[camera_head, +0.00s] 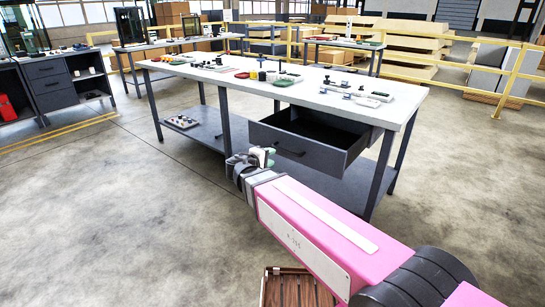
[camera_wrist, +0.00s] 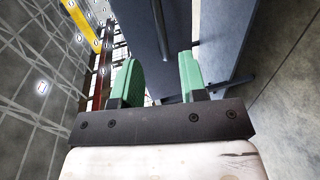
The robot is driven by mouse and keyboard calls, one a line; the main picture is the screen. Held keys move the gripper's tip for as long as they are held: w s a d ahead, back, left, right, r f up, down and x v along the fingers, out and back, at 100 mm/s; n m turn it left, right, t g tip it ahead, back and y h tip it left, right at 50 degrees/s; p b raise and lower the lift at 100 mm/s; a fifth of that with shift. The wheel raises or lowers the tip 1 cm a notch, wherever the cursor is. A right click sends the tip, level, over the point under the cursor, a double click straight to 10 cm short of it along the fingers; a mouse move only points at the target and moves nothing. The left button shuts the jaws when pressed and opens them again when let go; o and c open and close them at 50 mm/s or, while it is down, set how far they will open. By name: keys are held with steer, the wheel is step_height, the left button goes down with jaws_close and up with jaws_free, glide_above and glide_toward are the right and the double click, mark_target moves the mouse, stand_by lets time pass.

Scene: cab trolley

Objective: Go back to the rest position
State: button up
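My gripper (camera_head: 262,158) is in front of the workbench, at the left end of the open drawer's front. The wrist view shows its two green fingers standing apart, with nothing held in the gap (camera_wrist: 160,82). My pink arm reaches up from the lower right to it. The dark grey drawer (camera_head: 308,148) is pulled out and looks empty in the part I can see. Its front and bar handle appear beyond the fingers in the wrist view. I cannot tell whether the gripper touches the drawer.
The workbench top (camera_head: 310,97) carries several small tools and parts. A low shelf (camera_head: 205,138) beneath holds a small tray of parts (camera_head: 182,122). A slatted wooden item (camera_head: 292,290) lies at the bottom edge. A yellow railing (camera_head: 505,85) stands behind. The floor (camera_head: 90,220) at left is clear.

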steer(key=s+d+f+m+g+y, duration=0.4)
steer(key=s+d+f+m+g, duration=0.1)
steer(key=d+f, duration=0.5)
steer(key=s+d+f+m+g+y, duration=0.5)
steer(key=d+f, duration=0.5)
steer(key=d, duration=0.4)
steer(key=g, duration=0.2)
steer(key=shift+m+g, duration=0.4)
